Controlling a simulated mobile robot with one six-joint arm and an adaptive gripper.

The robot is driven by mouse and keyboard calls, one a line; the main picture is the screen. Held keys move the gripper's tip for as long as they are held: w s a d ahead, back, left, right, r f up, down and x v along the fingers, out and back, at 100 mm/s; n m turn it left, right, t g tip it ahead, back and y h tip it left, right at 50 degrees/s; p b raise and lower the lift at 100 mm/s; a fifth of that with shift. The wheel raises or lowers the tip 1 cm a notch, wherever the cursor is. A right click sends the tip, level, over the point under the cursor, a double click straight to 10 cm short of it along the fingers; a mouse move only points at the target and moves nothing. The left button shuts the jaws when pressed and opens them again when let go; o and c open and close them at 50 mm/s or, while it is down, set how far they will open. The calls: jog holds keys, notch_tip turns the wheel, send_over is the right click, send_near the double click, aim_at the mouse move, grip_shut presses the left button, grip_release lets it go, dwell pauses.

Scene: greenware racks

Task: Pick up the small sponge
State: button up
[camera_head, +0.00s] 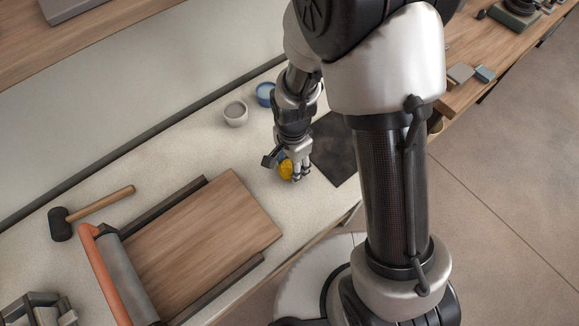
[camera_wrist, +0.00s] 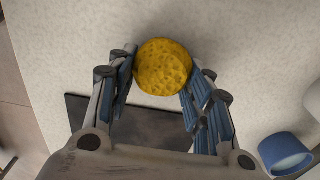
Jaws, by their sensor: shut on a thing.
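The small sponge (camera_wrist: 163,67) is a round, yellow, porous disc. In the wrist view it sits between the fingertips of my gripper (camera_wrist: 163,75), with a finger against each side. In the head view the sponge (camera_head: 286,169) shows at the end of my gripper (camera_head: 287,172), over the pale worktop beside the dark mat. My gripper is shut on the sponge. I cannot tell whether the sponge still touches the worktop.
A dark mat (camera_head: 337,150) lies right of my gripper. A grey cup (camera_head: 236,114) and a blue cup (camera_head: 265,94) stand behind it. Worktop between is clear.

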notch_tip(320, 180, up, 20)
jog(key=p, duration=0.6)
jog(key=shift+p, duration=0.3)
